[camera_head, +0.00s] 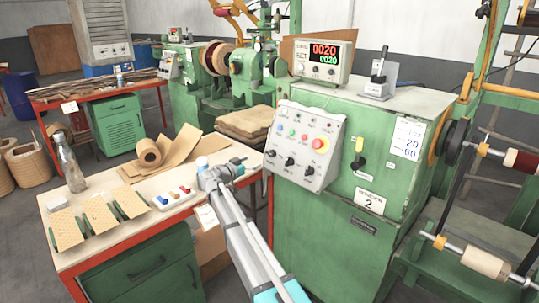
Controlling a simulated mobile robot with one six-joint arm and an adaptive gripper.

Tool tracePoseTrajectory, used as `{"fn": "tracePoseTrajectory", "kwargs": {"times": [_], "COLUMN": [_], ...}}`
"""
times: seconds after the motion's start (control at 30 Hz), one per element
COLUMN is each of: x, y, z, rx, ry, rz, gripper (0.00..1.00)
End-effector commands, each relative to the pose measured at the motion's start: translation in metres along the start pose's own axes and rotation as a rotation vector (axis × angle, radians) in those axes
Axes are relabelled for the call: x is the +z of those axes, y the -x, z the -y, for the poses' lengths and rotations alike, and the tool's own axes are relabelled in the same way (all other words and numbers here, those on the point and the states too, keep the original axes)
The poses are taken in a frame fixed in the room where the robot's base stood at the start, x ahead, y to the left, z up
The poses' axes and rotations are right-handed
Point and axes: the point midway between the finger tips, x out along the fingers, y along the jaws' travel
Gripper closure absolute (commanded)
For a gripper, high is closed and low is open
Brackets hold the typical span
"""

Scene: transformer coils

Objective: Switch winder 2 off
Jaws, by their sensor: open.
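Winder 2 is a large green cabinet (325,235) with a plate (369,201) marked "2" low on its front. A sloping grey control panel (305,143) on it carries small buttons, several black knobs and a red round button (320,144) on yellow. To the panel's right, a black and yellow lever switch (358,155) sits on the cabinet front. The counter (324,60) on top is lit, showing 0020 twice. My gripper (258,162) is open, small in view and left of the panel, above the bench's right end. Its fingertips are hard to make out.
A red-edged bench (110,243) at left holds a glass bottle (69,165), perforated boards (100,214), a tray of coloured parts (174,197) and a brown paper roll (148,153). Another green winder (205,95) stands behind. Spools and a belt lie right of the cabinet.

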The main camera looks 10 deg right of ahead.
Motion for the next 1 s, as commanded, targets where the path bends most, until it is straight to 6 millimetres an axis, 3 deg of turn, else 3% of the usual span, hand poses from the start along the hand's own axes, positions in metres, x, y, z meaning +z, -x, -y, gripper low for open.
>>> {"fn": "tracePoseTrajectory", "kwargs": {"times": [0.5, 0.7, 1.0], "x": [0.0, 0.0, 0.0], "y": [-0.078, -0.094, -0.097], "z": [0.001, 0.0, 0.0], "rx": [0.001, 0.0, -0.001], "ry": [0.0, 0.0, 0.0], "rz": [0.0, 0.0, 0.0], "gripper": [0.06, 0.06, 0.06]}}
